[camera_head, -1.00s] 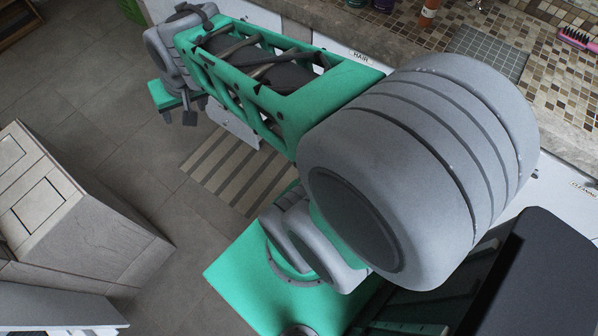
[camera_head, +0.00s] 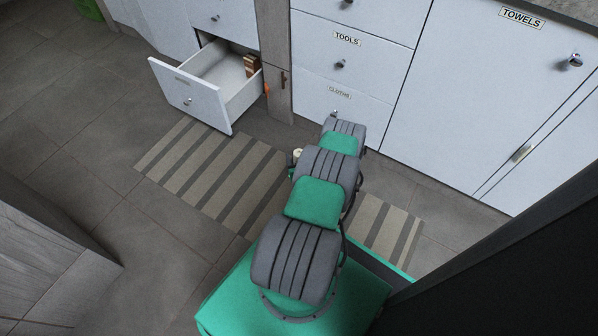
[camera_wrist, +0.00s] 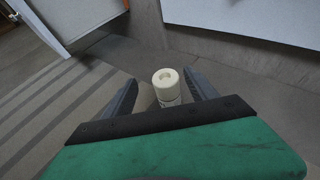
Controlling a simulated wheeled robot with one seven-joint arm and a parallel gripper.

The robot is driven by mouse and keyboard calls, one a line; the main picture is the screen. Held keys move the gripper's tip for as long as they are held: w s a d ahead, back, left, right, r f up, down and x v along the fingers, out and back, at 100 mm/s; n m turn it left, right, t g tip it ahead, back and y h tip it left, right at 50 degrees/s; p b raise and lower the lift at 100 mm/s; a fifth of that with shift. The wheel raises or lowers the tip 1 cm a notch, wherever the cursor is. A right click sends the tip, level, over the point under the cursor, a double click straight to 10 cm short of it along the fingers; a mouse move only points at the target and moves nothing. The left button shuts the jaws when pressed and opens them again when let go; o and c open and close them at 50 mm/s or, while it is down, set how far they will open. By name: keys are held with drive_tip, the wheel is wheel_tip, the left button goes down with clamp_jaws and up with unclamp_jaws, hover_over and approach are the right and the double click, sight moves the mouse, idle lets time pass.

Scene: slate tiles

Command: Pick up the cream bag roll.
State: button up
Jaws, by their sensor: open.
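The cream bag roll (camera_wrist: 166,78) shows in the wrist view as a pale cylinder with a round hole in its top end. It appears upright. My gripper (camera_wrist: 160,82) is open, with one dark finger on each side of the roll and visible gaps between. The roll's lower part is hidden behind the gripper's dark front edge. In the head view, a small cream patch that looks like the roll (camera_head: 297,153) shows just left of my arm, by the striped mat. My fingers are mostly hidden there.
A white drawer (camera_head: 190,92) stands open at the upper left, with a brown block (camera_head: 251,65) inside. White cabinets labelled TOOLS, CLOTHS and TOWELS line the back. A striped mat (camera_head: 215,172) lies on the grey tiles. Open floor lies to the left.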

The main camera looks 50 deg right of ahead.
sight(298, 151)
drive_tip(key=shift+m, duration=0.3)
drive_tip(key=w+d+f+b, duration=0.3)
drive_tip(key=d+f+b, duration=0.1)
drive_tip(key=shift+w+d+f, duration=0.1)
drive_tip(key=shift+w+f, duration=0.15)
drive_tip(key=shift+w, duration=0.15)
drive_tip(key=shift+w+d, duration=0.25)
drive_tip(key=shift+d, duration=0.05)
drive_tip(key=shift+c, duration=0.5)
drive_tip(key=shift+r, duration=0.1)
clamp_jaws()
